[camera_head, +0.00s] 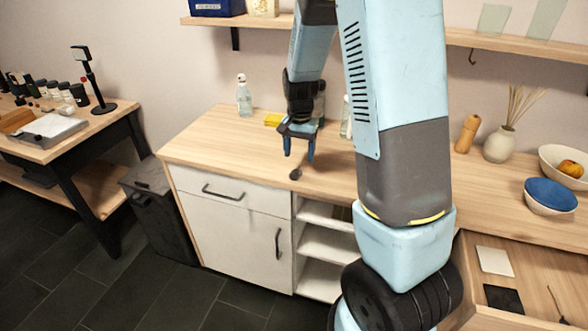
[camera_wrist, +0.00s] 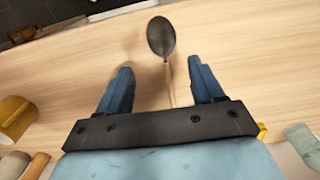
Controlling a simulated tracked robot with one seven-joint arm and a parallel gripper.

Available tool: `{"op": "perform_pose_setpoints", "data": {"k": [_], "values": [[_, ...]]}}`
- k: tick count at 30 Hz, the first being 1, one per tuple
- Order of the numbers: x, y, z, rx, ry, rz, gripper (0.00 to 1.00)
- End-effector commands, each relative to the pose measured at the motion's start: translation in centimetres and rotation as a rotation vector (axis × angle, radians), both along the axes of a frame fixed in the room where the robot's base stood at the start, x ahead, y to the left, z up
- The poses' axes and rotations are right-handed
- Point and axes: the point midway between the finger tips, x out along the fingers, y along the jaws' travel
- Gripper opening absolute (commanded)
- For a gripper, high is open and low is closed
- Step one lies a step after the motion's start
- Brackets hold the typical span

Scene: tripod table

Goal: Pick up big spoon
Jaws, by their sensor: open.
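The big spoon (camera_wrist: 161,38) lies on the wooden counter, with its dark oval bowl toward the top of the wrist view. A thin, light handle runs down from the bowl between my fingers, and its lower end is hidden behind my gripper. In the head view its dark bowl (camera_head: 295,174) shows near the counter's front edge. My gripper (camera_head: 298,156) points down above the counter, just behind the bowl. In the wrist view my gripper (camera_wrist: 162,77) is open, one finger on each side of the handle, with nothing held.
A yellow sponge-like item (camera_head: 273,120) and a clear bottle (camera_head: 244,96) stand behind my gripper. A vase with reeds (camera_head: 499,145), a wooden mill (camera_head: 467,134) and bowls (camera_head: 550,196) are at the right. The counter (camera_head: 215,146) left of the gripper is clear.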

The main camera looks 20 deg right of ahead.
Motion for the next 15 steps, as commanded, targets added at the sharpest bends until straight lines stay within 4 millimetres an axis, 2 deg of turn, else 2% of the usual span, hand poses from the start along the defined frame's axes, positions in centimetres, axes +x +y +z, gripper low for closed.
{"op": "perform_pose_setpoints", "data": {"k": [7, 15], "values": [[0.0, 0.2, -1.5, -0.001, 0.002, 0.001, 0.67], [0.2, 0.7, -4.9, -0.001, 0.004, -0.001, 0.67]]}}
